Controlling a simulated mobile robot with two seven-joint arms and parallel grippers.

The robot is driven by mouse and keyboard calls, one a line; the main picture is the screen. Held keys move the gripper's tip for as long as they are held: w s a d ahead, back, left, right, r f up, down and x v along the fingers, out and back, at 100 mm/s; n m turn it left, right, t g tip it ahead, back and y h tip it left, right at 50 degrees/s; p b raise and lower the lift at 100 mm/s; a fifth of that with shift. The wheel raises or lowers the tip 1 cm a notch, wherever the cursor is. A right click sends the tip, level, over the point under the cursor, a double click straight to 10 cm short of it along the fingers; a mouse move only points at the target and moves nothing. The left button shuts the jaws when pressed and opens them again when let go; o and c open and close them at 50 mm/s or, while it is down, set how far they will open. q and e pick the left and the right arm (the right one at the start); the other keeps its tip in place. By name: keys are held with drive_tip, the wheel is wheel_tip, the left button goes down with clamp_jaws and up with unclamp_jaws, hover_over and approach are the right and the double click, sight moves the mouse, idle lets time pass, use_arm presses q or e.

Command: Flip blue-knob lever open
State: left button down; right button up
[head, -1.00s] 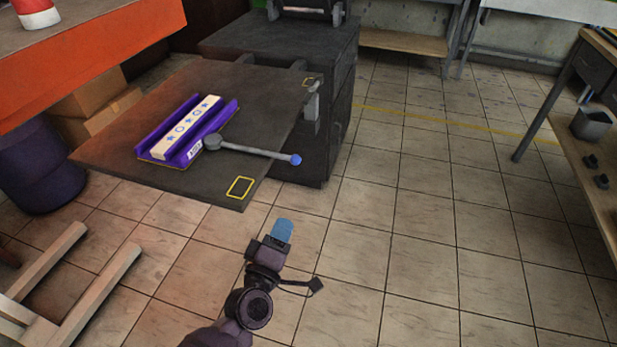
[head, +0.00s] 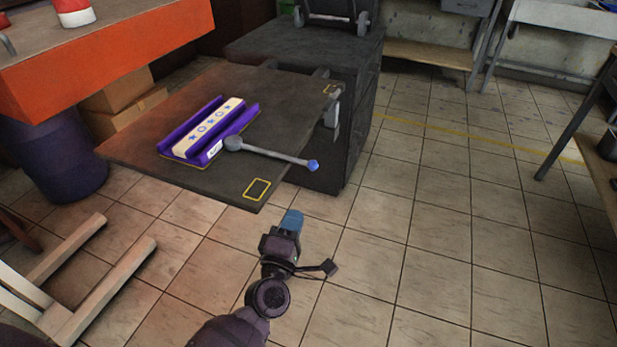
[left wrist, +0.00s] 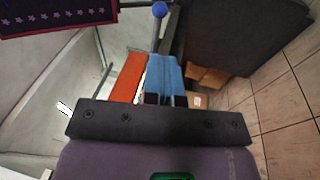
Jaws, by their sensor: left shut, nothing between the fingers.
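The lever (head: 272,153) is a grey rod with a blue knob (head: 313,166) at its free end. Its round grey pivot sits beside a purple tray (head: 239,122) on the dark table plate, and the rod reaches out over the plate's right edge. My left gripper (head: 292,219), with blue fingers, is below and in front of the knob, apart from it. Its fingers are shut and empty. In the left wrist view the knob (left wrist: 159,10) is at the top, beyond the blue fingertips (left wrist: 152,62). My right gripper is not in view.
A dark plate (head: 130,152) carries the tray, which holds a patterned white bar (head: 208,133). A dark cabinet (head: 350,115) stands behind. An orange table (head: 110,60) is at upper left, a wooden frame (head: 105,290) at lower left. Tiled floor at right is clear.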

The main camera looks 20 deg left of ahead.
use_arm(q)
drive_tip(key=x, duration=1.1)
drive_tip(key=shift+w, duration=0.2)
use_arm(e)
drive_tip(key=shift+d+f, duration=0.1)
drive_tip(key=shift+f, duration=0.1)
use_arm(q)
drive_tip(key=shift+w, duration=0.1)
